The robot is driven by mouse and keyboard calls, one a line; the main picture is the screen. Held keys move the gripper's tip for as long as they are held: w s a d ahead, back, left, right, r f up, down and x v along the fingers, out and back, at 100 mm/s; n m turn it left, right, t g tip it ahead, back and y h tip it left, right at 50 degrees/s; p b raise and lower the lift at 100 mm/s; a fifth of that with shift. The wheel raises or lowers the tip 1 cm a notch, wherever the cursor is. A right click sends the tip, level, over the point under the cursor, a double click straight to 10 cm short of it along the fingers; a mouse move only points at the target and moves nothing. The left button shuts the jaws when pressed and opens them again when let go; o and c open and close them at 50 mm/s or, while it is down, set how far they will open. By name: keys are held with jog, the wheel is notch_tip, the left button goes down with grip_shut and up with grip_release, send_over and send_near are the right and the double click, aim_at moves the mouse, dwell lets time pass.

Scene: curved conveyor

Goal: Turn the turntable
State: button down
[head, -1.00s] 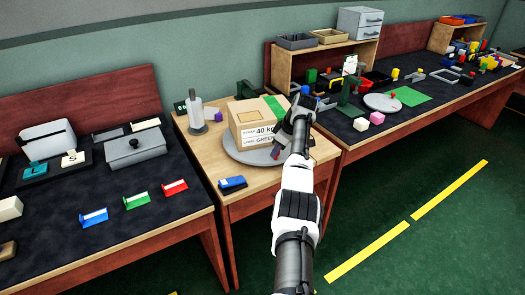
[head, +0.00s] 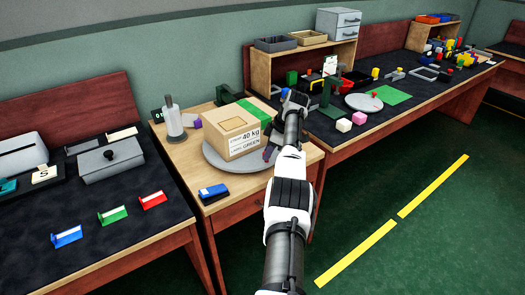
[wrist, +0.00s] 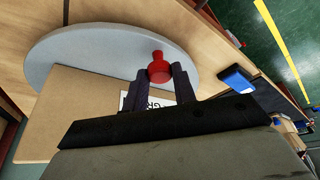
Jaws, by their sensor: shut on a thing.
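The turntable (head: 222,161) is a round grey disc on a small wooden table, and its pale top also shows in the wrist view (wrist: 90,45). A cardboard box (head: 241,124) with a green strip and a white label reading 40 kg and GREEN sits on it. A red knob (wrist: 158,66) stands near the disc's rim. My gripper (wrist: 158,82) is shut on the knob, with a dark finger on each side. In the head view my gripper (head: 270,154) is low at the disc's right side, partly hidden by my arm.
A blue stapler-like item (head: 213,193) lies at the table's front left. Dark-topped benches with many objects flank the table. The green floor in front is clear.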

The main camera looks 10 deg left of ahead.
jog(key=c, duration=1.1)
grip_release()
jog(key=shift+c, duration=0.2)
jog(key=v, duration=1.4)
jog(key=shift+f, duration=0.1)
